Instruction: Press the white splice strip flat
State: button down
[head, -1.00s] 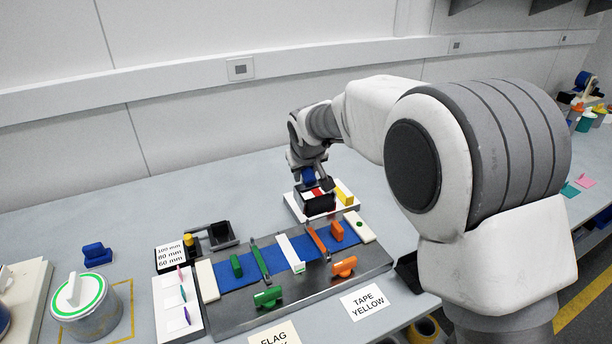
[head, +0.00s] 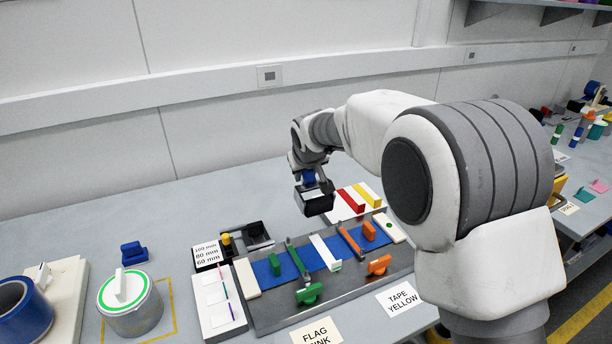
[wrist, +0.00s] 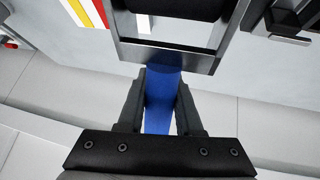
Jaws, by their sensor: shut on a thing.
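The white splice strip (head: 322,250) lies across the blue band (head: 270,272) on a grey metal bed. A green spot shows at its near end. I cannot tell whether it lies flat. My gripper (head: 308,180) is shut on the blue handle (wrist: 162,105) of a dark roller tool (head: 316,202). The tool is in the air behind the bed, apart from the strip. In the wrist view the tool shows as a metal frame (wrist: 208,62) with a black roller at the top edge. A small white patch shows through the frame; I cannot tell what it is.
A white tray (head: 342,212) with red and yellow strips stands right of the tool. Green and orange clamps (head: 309,294) sit along the bed. A black cradle (head: 256,233), a grey can (head: 132,318) and labels stand around it. Open table lies behind the bed.

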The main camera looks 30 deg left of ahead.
jog(key=shift+s+a, duration=0.15)
jog(key=shift+a, duration=0.05)
dwell(0.5)
notch_tip(320, 180, down, 7)
jog(key=b, duration=0.6)
jog(key=shift+f+b, duration=0.3)
jog(key=shift+f, duration=0.3)
dwell(0.7)
jog(key=shift+s+d, duration=0.1)
jog(key=shift+s+d+b, duration=0.3)
jog(key=shift+d+b, duration=0.1)
jog(key=shift+b, duration=0.05)
jog(key=shift+s+d+b, duration=0.55)
jog(key=shift+d+b, duration=0.05)
jog(key=shift+d, duration=0.1)
dwell(0.7)
jog(key=shift+s+d, duration=0.2)
jog(key=shift+d, duration=0.05)
jog(key=shift+s+d+b, duration=0.1)
jog(key=shift+b, duration=0.25)
